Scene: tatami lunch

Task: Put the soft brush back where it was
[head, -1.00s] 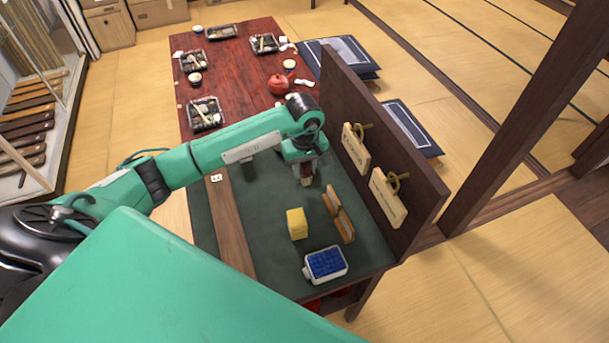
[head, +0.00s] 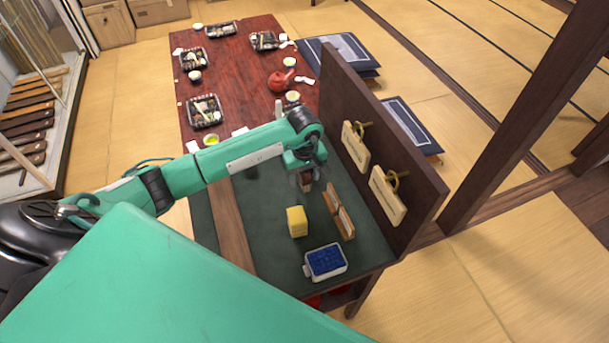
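My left gripper (head: 306,181) points down over the far part of the dark green table top, close to the upright brown board. A small brown thing (head: 307,179) shows between its dark fingers; it may be the soft brush, but it is too small and too covered to be sure. I cannot tell whether the fingers press on it. A brown wooden holder (head: 343,221) with pale parts stands just nearer than the gripper, on its right. My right gripper is not in view.
A yellow block (head: 297,221) and a white-edged blue pad (head: 326,262) lie on the green top (head: 265,265). The brown board (head: 405,175) with two hanging wooden plaques walls off the right side. Beyond is a red table (head: 235,75) with trays and a red teapot (head: 278,82).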

